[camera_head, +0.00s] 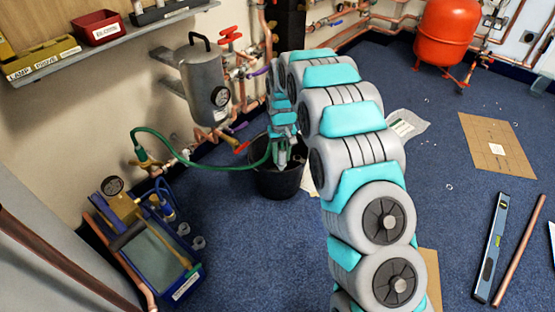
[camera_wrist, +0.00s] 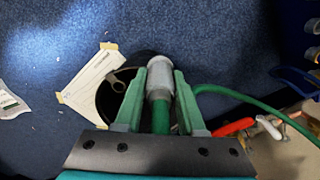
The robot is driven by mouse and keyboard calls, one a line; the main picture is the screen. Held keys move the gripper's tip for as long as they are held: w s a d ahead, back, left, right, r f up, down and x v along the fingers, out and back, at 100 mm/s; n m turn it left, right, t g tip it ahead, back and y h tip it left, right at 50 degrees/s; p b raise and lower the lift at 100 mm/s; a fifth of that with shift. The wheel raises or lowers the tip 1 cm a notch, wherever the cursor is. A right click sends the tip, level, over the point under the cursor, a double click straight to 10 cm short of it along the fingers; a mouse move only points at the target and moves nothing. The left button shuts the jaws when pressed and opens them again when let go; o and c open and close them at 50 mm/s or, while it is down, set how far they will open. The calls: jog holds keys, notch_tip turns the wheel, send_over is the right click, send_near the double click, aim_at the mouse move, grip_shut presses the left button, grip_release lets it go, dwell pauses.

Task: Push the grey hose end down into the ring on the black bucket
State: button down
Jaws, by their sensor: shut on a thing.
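The black bucket (camera_head: 278,184) stands on the blue carpet below my gripper (camera_head: 282,152). In the wrist view, my gripper (camera_wrist: 159,82) is shut on the grey hose end (camera_wrist: 159,70), with a green finger on each side of it. The green hose (camera_wrist: 230,93) bends away to the right; in the head view the hose (camera_head: 190,163) runs left to the pipework. The bucket's dark rim (camera_wrist: 103,100) shows left of the hose end. A ring-like grey piece (camera_wrist: 121,78) is at the bucket, left of the hose end and apart from it in the picture. The fingers hide part of the bucket.
A taped paper sheet (camera_wrist: 88,88) lies beside the bucket. A grey tank (camera_head: 205,85) and copper pipes with a red-handled valve (camera_wrist: 232,127) are near the bucket. A blue pump unit (camera_head: 150,245) stands at left. Open carpet (camera_head: 450,210) lies to the right.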

jog(key=w+d+f, duration=0.2)
jog(key=w+d, duration=0.1)
jog(key=w, duration=0.2)
jog(key=w+d+f+p, duration=0.1)
jog(key=w+d+f, duration=0.1)
jog(key=w, duration=0.4)
jog(key=shift+d, duration=0.65)
dwell(0.4)
jog(key=shift+f, duration=0.25)
dwell(0.4)
jog(key=shift+f, duration=1.2)
jog(key=shift+f+b, duration=0.35)
jog(key=shift+f, duration=0.35)
dwell(0.5)
jog(key=shift+c, duration=2.1)
grip_release()
notch_tip(320, 180, up, 8)
jog(key=shift+f, duration=0.15)
